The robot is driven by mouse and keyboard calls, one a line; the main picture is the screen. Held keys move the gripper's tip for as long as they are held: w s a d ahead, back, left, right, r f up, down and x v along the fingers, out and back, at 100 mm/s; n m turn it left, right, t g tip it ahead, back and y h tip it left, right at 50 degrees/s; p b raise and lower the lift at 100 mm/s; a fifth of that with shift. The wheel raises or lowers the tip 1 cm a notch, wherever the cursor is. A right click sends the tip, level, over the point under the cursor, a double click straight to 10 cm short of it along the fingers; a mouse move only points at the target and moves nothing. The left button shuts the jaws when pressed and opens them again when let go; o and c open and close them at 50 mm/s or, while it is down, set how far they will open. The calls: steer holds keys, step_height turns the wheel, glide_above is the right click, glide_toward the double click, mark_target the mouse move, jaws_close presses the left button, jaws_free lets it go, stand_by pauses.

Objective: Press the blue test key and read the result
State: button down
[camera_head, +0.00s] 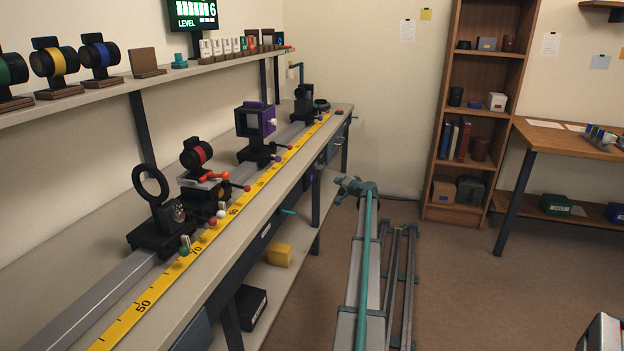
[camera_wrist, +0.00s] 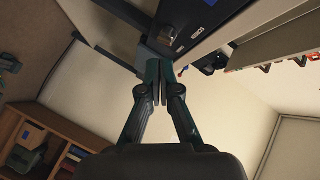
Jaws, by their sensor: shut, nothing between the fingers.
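My gripper (camera_wrist: 157,84) is in the wrist view, its two dark fingers brought together, with nothing between them. In the head view no blue key can be made out clearly. A display (camera_head: 194,14) above the shelf shows a row of green bars, the figure 6 and the word LEVEL; its smaller text is unreadable. My fingers are not visible in the head view.
The bench (camera_head: 190,285) carries a rail with several optical mounts and a yellow scale (camera_head: 140,305). A round dark disc (camera_head: 321,104) lies near its far end. A shelf (camera_head: 110,86) runs above.

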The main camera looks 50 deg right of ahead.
mark_target(311, 178)
steer(key=shift+w, duration=0.2)
steer(key=w+a+p, duration=0.2)
steer(key=w+a, duration=0.1)
steer(key=w, duration=0.4)
steer(key=shift+w+a+p, duration=0.25)
steer(key=shift+w+p, duration=0.05)
steer(key=shift+w, duration=0.1)
steer(key=shift+w+f, duration=0.15)
stand_by(1.4)
steer(key=shift+w+a+b, duration=0.15)
steer(key=shift+w+b, duration=0.05)
steer(key=shift+b, duration=0.2)
steer(key=shift+w+a, duration=0.15)
steer(key=shift+w, duration=0.25)
stand_by(0.8)
steer(key=shift+s+b, duration=0.15)
steer(key=shift+b, duration=0.25)
steer(key=shift+s+d+b, duration=0.3)
steer(key=shift+s+b, duration=0.1)
steer(key=shift+s, duration=0.2)
